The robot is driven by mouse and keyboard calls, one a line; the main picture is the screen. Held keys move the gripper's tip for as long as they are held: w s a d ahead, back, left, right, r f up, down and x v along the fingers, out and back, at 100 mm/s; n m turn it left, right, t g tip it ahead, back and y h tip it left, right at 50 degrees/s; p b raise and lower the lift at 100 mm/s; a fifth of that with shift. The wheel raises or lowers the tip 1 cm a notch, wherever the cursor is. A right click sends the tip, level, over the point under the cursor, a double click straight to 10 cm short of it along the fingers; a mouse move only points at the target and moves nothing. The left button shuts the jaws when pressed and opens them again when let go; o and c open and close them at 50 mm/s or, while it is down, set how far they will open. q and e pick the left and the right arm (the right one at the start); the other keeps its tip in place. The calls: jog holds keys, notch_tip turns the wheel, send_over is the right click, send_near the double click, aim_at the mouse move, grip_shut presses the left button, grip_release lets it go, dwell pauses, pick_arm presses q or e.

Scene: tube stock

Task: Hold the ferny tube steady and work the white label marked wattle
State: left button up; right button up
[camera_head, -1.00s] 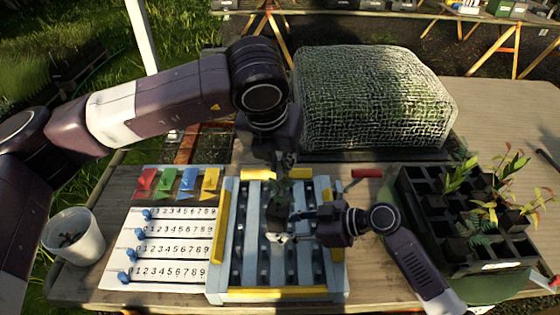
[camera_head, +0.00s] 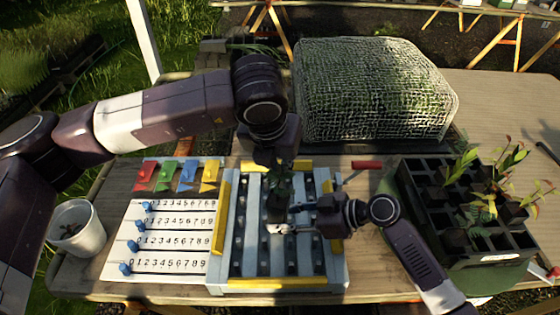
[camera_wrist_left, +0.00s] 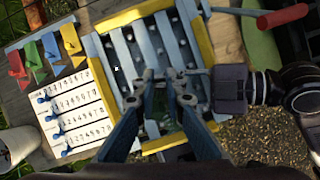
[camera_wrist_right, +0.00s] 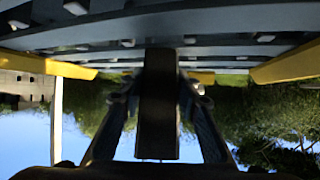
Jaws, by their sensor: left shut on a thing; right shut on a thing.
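The ferny tube (camera_head: 277,212) is dark and stands upright at the rack's middle, green leaves (camera_head: 283,187) at its top. In the right wrist view the dark tube (camera_wrist_right: 158,110) lies between the fingers of my right gripper (camera_head: 289,219), which comes from the right and is shut on it. A white patch (camera_head: 280,228), perhaps the label, shows at the tube's front by a right finger; no wording is readable. My left gripper (camera_wrist_left: 165,76) points down over the leaves, its jaws nearly together. What it grips is hidden in the head view and unclear in the left wrist view.
The blue-grey slatted rack (camera_head: 232,283) has yellow edges. A white number board (camera_head: 165,275) with coloured clips lies left, beside a white pot (camera_head: 90,238). A black tray (camera_head: 480,255) of seedlings stands right. A mesh-covered block (camera_head: 370,95) fills the back. Bare table shows far right.

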pick_arm(q)
jog(key=shift+f, duration=1)
jog(key=shift+f, duration=0.25)
jog(key=o, duration=0.7)
jog(key=shift+o, duration=0.2)
jog(key=v, duration=1.2)
pick_arm(e)
jog(key=o, duration=0.9)
jog(key=shift+o, duration=0.2)
